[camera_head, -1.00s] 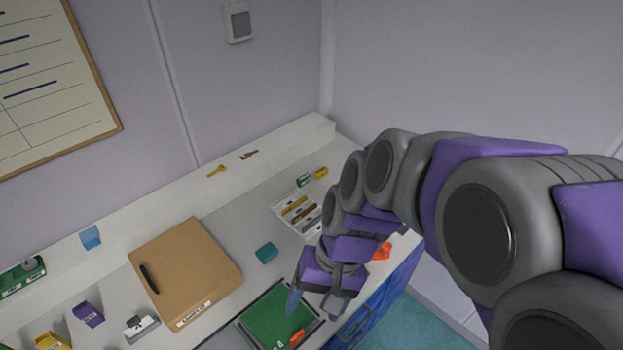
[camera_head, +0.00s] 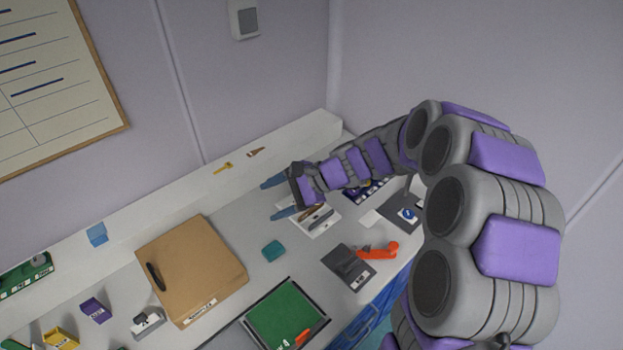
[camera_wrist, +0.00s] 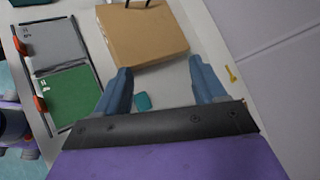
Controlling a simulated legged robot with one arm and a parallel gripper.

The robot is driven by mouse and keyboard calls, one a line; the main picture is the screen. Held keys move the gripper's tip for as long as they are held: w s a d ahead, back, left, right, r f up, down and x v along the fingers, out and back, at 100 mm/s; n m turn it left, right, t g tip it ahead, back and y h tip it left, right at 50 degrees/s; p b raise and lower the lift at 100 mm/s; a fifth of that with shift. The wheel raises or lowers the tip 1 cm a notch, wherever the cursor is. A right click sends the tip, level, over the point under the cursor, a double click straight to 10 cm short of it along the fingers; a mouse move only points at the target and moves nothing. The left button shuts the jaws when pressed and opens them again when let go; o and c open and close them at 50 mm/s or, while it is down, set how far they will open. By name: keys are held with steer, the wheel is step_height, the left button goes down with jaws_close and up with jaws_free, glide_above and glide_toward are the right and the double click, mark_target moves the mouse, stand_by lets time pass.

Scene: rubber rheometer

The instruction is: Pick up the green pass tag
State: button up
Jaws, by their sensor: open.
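The green pass tag is not distinguishable now. In the earlier head view a small green tag lay beside a yellow one behind the white sample tray (camera_head: 325,229); my gripper and forearm now cover that spot. My gripper (camera_head: 268,200) is open, with its two blue fingers pointing left above the bench, near the tray. In the wrist view my gripper (camera_wrist: 161,67) has nothing held between its fingers. The small teal block (camera_wrist: 142,101) shows between the fingers, beyond them, and also lies on the bench in the head view (camera_head: 273,250).
A cardboard box (camera_head: 195,268) stands on the bench at left. A green panel (camera_head: 285,314) lies in a frame at the front. A dark device with an orange handle (camera_head: 380,250) is to its right. A raised ledge (camera_head: 165,200) runs along the wall.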

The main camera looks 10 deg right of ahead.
steer(key=w+d+f+m+t, duration=0.3)
steer(key=w+f+m, duration=0.1)
steer(key=w, duration=0.3)
steer(key=w+d+f+m+t, duration=0.2)
steer(key=w+d+f+m, duration=0.15)
steer(key=w, duration=0.35)
steer(key=w+d+f+m+t+h, duration=0.2)
steer(key=w+d+f+m, duration=0.25)
steer(key=d+f, duration=0.3)
steer(key=w+d+f+m+t+h, duration=0.2)
steer(key=w+d+f+m, duration=0.25)
steer(key=d+f, duration=0.35)
steer(key=shift+m, duration=0.25)
steer(key=x, duration=0.3)
steer(key=b+x, duration=0.1)
steer(key=x, duration=0.2)
steer(key=r+x, duration=0.1)
steer(key=x, duration=0.2)
steer(key=shift+w+f, duration=0.1)
steer(key=shift+w, duration=0.45)
steer(key=shift+b+x, duration=0.4)
steer(key=shift+x, duration=0.55)
steer(key=x, duration=0.2)
steer(key=shift+w+a+f+b, duration=0.1)
steer(key=shift+w+a+b, duration=0.1)
steer(key=shift+w+b, duration=0.15)
steer(key=shift+x, duration=0.85)
steer(key=shift+c, duration=0.2)
steer(key=shift+a, duration=0.1)
steer(key=c, duration=0.6)
